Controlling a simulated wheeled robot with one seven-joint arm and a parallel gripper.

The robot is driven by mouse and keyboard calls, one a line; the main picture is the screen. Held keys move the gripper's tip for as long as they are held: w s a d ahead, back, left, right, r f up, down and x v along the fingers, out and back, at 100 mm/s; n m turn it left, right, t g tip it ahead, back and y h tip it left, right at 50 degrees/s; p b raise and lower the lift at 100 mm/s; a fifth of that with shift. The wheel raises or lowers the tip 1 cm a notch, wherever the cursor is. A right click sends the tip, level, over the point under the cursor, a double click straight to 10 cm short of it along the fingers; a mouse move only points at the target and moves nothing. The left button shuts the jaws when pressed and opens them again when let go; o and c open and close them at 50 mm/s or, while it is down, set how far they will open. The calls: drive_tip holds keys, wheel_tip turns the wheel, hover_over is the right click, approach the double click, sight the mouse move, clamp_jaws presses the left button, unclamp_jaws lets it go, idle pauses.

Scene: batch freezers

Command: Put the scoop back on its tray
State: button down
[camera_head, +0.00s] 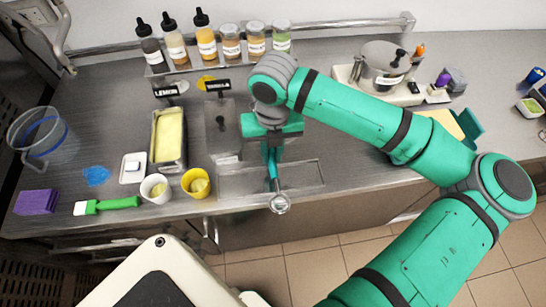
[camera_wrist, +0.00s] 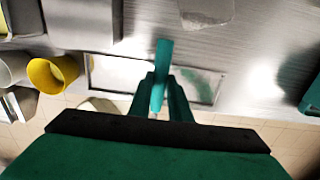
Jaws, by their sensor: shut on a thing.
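The scoop (camera_head: 279,203) has a teal handle and a round metal bowl. My gripper (camera_head: 271,148) is shut on its handle, which points down toward the counter front. I cannot tell the height above the tray.
A yellow cup (camera_head: 196,183) and a white cup (camera_head: 154,188) stand left of the tray. A metal pan of pale yellow ice cream (camera_head: 168,138) is behind them. Bottles and jars (camera_head: 207,45) line the back.

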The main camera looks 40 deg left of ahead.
drive_tip(key=shift+w+f, duration=0.15)
drive_tip(key=shift+f, duration=0.85)
drive_tip(key=shift+w+f, duration=0.15)
drive_tip(key=shift+f, duration=0.8)
drive_tip(key=shift+f, duration=0.3)
drive_tip(key=c, duration=1.6)
unclamp_jaws()
drive_tip(key=shift+c, duration=0.2)
wheel_tip(320, 180, up, 13)
drive_tip(key=shift+f, duration=0.15)
